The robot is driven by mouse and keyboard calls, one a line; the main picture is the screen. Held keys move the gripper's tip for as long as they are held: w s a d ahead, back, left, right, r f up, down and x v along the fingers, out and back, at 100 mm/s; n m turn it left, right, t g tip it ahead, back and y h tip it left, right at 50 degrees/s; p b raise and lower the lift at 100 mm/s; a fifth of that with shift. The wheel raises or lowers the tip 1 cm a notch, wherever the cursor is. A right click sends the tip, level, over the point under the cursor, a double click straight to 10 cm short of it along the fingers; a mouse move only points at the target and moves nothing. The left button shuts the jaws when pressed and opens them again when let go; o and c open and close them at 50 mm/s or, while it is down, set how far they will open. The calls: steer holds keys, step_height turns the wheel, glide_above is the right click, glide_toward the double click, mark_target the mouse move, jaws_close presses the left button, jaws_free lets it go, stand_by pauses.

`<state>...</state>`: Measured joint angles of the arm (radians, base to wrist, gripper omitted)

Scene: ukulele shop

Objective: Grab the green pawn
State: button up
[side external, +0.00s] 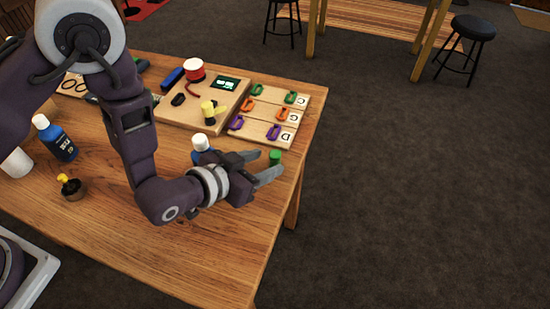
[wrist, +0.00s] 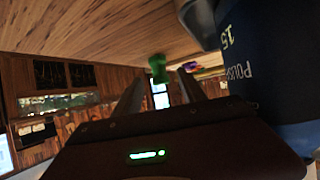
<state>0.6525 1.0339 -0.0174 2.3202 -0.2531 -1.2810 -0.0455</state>
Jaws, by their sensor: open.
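The green pawn (side external: 275,156) stands near the table's right edge in the side external view, just past my gripper's fingertips. My gripper (side external: 268,165) is open, low over the table, with its fingers pointing towards the pawn. In the wrist view the table shows at the top, and the green pawn (wrist: 157,66) appears ahead, between and beyond the two fingers of my gripper (wrist: 160,85). Nothing is held. I cannot tell exactly how far the pawn is from the fingertips.
A blue bottle with a white cap (side external: 201,146) stands beside my gripper; a large blue labelled surface (wrist: 270,60) fills the wrist view's right side. A wooden board with coloured clips (side external: 290,97) lies behind the pawn. The table's front right (side external: 235,245) is clear.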

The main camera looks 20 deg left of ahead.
mark_target(271, 161)
steer(key=x, duration=0.4)
steer(key=shift+w+d+f, duration=0.1)
steer(key=shift+w+f, duration=0.1)
steer(key=shift+w, duration=0.15)
jaws_close()
